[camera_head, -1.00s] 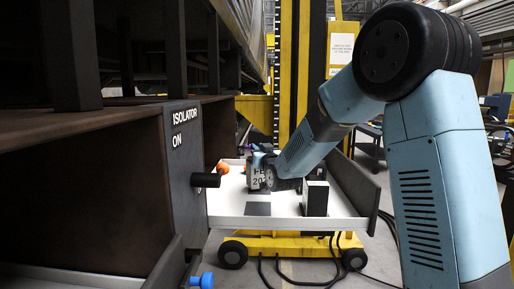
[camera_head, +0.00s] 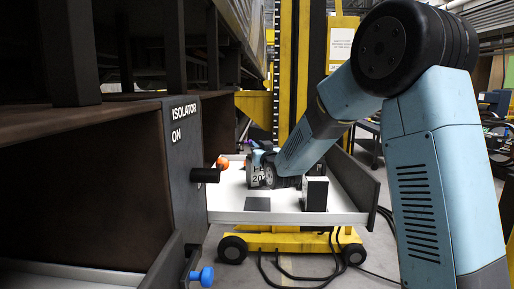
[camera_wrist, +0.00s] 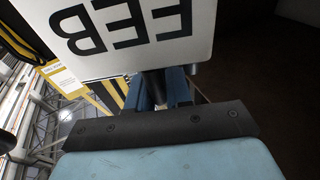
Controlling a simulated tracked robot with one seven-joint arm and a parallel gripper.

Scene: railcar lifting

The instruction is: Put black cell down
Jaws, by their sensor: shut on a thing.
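My gripper (camera_head: 262,172) is shut on a block with a white face lettered in black, which I take to be the black cell (camera_head: 256,175). The block is over the far left part of the white tray; I cannot tell whether it touches the tray. In the wrist view, the white face (camera_wrist: 125,35) of the held block reads FEB upside down and fills the upper middle. It hides the fingertips. The blue fingers (camera_wrist: 165,88) and a dark post show just below it.
The white tray (camera_head: 230,217) sits on a yellow wheeled lift. A black box (camera_head: 316,194) stands at its right, and a flat dark square (camera_head: 257,204) lies at its front. An orange ball (camera_head: 222,163) is at the far left. The ISOLATOR panel (camera_head: 183,160) borders the left.

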